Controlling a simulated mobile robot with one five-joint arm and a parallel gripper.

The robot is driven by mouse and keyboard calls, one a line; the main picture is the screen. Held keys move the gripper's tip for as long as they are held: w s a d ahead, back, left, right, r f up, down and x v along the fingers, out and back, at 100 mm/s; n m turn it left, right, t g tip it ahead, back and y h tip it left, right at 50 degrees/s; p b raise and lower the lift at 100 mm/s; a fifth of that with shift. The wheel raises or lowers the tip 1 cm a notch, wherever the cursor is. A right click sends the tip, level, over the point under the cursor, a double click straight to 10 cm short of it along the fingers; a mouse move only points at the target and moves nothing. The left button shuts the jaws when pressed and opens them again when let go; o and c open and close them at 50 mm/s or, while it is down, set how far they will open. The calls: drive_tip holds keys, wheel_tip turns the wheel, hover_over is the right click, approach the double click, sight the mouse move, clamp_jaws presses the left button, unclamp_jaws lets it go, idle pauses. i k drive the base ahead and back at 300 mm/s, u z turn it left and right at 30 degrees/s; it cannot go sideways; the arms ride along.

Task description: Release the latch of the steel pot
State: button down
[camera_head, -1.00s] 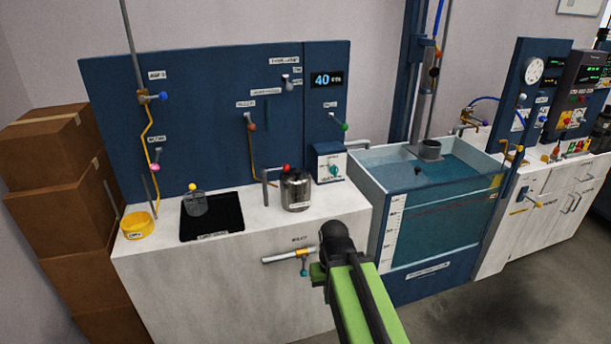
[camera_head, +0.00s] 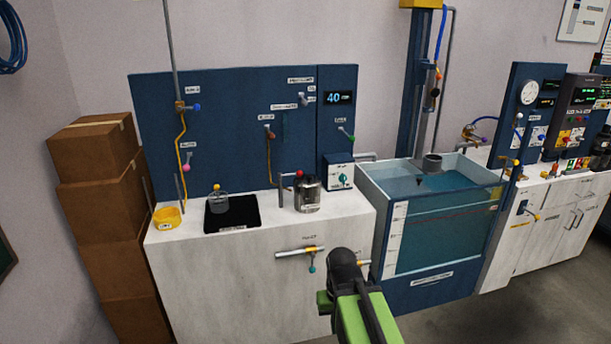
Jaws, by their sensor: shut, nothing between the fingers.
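The steel pot (camera_head: 311,195) is a small shiny cylinder with a dark top and a pale label, standing on the white counter (camera_head: 265,248). A red ball knob (camera_head: 299,174) shows at its upper left, beside the end of a bent grey pipe. I cannot tell which part is the latch or how it is set. My green and black arm rises from the bottom edge in front of the counter, well below and right of the pot, apart from it. I cannot make out gripper fingers.
A glass beaker and black mat (camera_head: 243,214) and a yellow bowl (camera_head: 168,217) are left of the pot. An outlet pipe (camera_head: 293,253) juts from the counter front. A water tank (camera_head: 440,235) stands right.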

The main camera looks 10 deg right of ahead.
sight(299, 173)
drive_tip(key=u, duration=0.15)
drive_tip(key=i, duration=0.9)
drive_tip(key=u, duration=2.45)
drive_tip(key=k, duration=1)
drive_tip(key=z, duration=1.15)
drive_tip(key=i, duration=0.95)
drive_tip(key=u, duration=0.1)
